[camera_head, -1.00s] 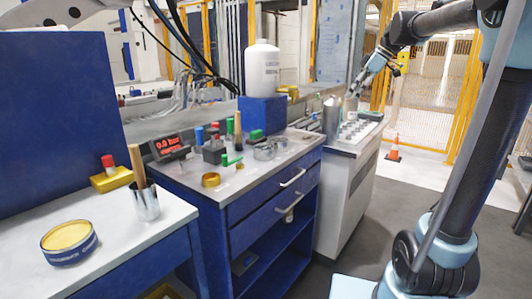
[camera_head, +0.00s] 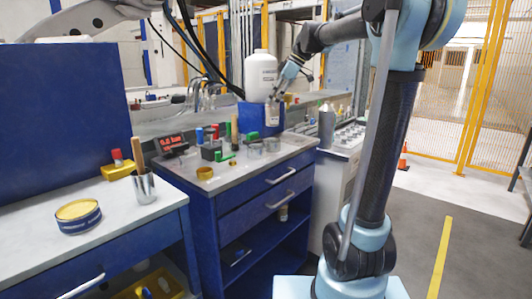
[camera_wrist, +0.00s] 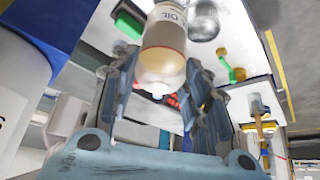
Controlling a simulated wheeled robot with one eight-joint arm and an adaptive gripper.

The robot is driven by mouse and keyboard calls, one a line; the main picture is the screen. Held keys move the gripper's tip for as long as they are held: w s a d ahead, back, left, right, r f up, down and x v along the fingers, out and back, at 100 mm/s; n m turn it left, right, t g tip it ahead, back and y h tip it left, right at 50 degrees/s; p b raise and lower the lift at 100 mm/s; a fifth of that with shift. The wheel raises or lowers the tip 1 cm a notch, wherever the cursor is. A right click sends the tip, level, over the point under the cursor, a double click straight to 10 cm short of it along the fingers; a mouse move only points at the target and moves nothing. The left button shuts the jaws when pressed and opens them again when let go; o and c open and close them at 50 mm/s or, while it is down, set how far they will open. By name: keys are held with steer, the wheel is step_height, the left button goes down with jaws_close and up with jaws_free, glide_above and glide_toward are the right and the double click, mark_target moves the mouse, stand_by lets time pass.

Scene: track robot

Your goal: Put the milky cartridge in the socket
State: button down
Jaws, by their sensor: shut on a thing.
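The milky cartridge (camera_wrist: 165,45) is a translucent whitish, amber-tinted cylinder with a label and a pale rounded end, in the wrist view. My gripper (camera_wrist: 160,85) is shut around it, one finger on each side. In the head view, my gripper (camera_head: 277,95) holds the cartridge (camera_head: 272,115) in the air in front of the blue box, above the blue workbench (camera_head: 300,152). I cannot tell for sure which thing is the socket.
A large white bottle (camera_head: 261,77) stands on the blue box (camera_head: 249,118), close beside my gripper. The bench holds a brass ring (camera_head: 205,173), a green tool (camera_head: 226,157) and several small parts.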

mark_target(275, 122)
stand_by(0.3)
steer(key=shift+f, duration=5)
steer(key=shift+f, duration=0.2)
steer(key=c, duration=0.9)
jaws_free()
steer(key=shift+r, duration=0.15)
steer(key=shift+d+r, duration=0.1)
steer(key=shift+r, duration=0.25)
steer(key=v, duration=1.1)
steer(key=shift+d+r, duration=0.15)
